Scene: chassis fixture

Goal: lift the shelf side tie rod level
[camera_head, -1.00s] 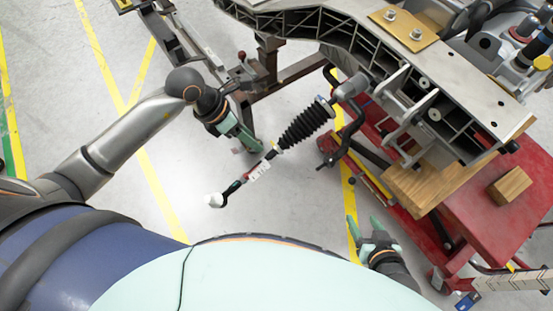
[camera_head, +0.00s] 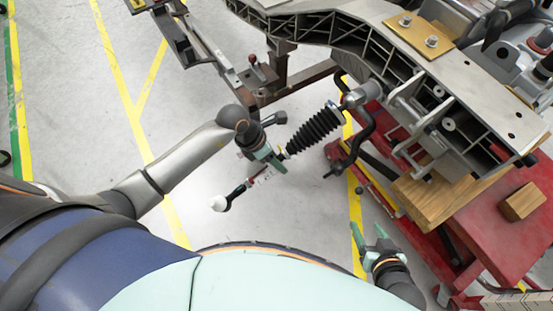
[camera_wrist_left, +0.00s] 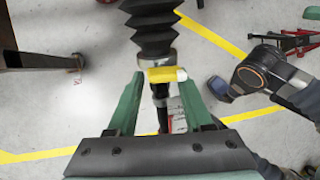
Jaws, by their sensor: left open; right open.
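The tie rod (camera_head: 237,190) is a thin dark rod with a white end piece (camera_head: 219,203). It slopes from the ribbed black bellows (camera_head: 314,131) down to the left. My left gripper (camera_head: 272,160) is over the rod just below the bellows. In the left wrist view the open green fingers (camera_wrist_left: 162,88) stand on either side of the rod (camera_wrist_left: 161,95), near a yellow band (camera_wrist_left: 166,75). Contact cannot be told. My right gripper (camera_head: 372,238) is open and empty, to the lower right, apart from the rod.
The grey chassis frame (camera_head: 470,100) lies at the upper right, above a red cart (camera_head: 465,235) with wooden blocks (camera_head: 521,202). A curved black bar (camera_head: 366,135) hangs right of the bellows. Brown steel stands (camera_head: 300,84) are behind. Floor left of the rod is clear.

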